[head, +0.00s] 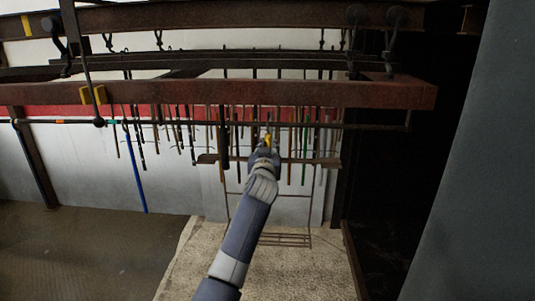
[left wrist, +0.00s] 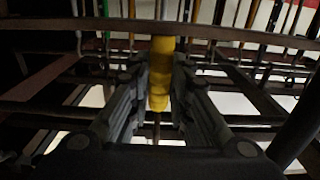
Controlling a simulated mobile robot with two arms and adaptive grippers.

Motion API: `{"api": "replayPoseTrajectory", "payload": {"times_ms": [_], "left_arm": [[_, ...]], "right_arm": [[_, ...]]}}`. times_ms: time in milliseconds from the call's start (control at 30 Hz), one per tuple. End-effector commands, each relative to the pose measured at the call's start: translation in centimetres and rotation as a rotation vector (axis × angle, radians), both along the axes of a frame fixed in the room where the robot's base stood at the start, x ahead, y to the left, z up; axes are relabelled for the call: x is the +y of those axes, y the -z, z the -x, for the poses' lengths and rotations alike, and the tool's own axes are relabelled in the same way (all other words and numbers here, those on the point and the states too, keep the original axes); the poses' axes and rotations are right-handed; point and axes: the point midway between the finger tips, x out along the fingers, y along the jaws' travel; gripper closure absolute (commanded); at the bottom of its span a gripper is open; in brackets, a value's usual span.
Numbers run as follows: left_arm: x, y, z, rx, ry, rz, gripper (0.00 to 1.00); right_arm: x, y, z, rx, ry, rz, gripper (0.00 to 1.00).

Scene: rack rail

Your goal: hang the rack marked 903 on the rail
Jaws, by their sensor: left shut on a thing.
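My left gripper (head: 266,150) reaches up from below at the middle of the head view. It is shut on a yellow grip (left wrist: 160,75), which stands between the two fingers in the left wrist view. A thin wire rack (head: 286,240) with a small bottom shelf hangs below a brown crossbar (head: 326,163), around and behind my gripper. No number on it is readable. The dark rail (head: 375,126) runs across above the gripper. Whether the rack's top touches the rail is hidden among the rods. My right gripper is not in view.
Several thin rods and a long blue rod (head: 135,172) hang along the rail. A thick rusty beam (head: 360,94) with hooks lies above it. A pale slab (head: 205,265) is on the floor below. A grey panel (head: 475,170) closes off the right side.

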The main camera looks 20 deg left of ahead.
Motion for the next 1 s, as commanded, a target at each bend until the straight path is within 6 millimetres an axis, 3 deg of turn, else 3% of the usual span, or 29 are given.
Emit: {"api": "replayPoseTrajectory", "payload": {"times_ms": [567,1000], "left_arm": [[0.1,-0.2,-0.4,-0.005,0.000,-0.001,1.00],[0.6,-0.1,-2.0,-0.005,0.000,0.000,1.00]], "right_arm": [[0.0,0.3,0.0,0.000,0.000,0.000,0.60],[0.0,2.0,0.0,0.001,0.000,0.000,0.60]]}}
